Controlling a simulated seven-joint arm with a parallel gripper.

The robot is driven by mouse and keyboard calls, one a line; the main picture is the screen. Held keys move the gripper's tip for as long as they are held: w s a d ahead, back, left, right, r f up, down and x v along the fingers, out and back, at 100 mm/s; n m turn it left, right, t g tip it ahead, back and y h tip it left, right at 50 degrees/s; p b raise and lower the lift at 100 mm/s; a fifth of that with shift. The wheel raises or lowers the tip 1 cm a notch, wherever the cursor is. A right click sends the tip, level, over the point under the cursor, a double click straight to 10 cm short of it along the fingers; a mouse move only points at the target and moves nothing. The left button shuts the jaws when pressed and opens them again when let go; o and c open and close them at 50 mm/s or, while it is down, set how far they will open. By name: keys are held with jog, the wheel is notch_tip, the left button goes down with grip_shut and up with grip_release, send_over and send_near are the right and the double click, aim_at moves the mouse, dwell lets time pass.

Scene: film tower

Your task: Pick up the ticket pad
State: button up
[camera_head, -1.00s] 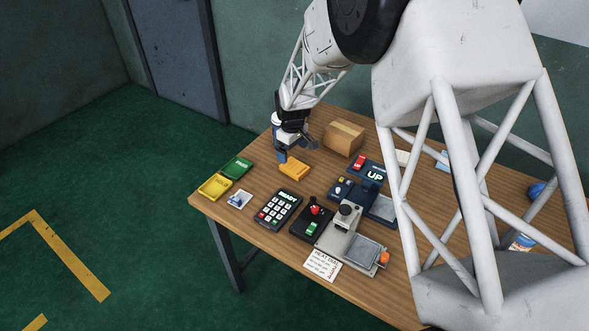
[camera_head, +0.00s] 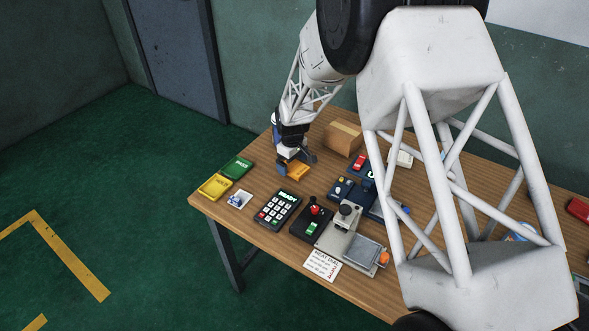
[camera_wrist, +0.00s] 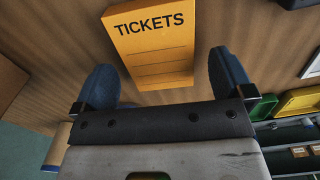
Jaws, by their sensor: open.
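The ticket pad (camera_wrist: 152,50) is an orange block with "TICKETS" printed on it. In the wrist view it lies on the wooden table just ahead of my gripper (camera_wrist: 170,82). The two blue fingers stand apart, one on each side of the pad's near end. In the head view the pad (camera_head: 298,172) shows partly behind my gripper (camera_head: 294,168), which is low over the table. The gripper is open and holds nothing. I cannot tell whether a finger touches the pad.
A cardboard box (camera_head: 343,138) stands close behind and right of the pad. Green (camera_head: 236,167) and yellow (camera_head: 215,187) trays lie to the left. A keypad (camera_head: 278,208), a joystick box (camera_head: 311,224) and a blue device (camera_head: 350,190) stand nearer the front.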

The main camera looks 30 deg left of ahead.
aim_at(292, 165)
jog(key=shift+f, duration=0.45)
jog(key=c, duration=1.1)
jog(key=shift+o, duration=0.2)
jog(key=shift+r, duration=0.15)
notch_tip(292, 165, up, 10)
dwell(0.6)
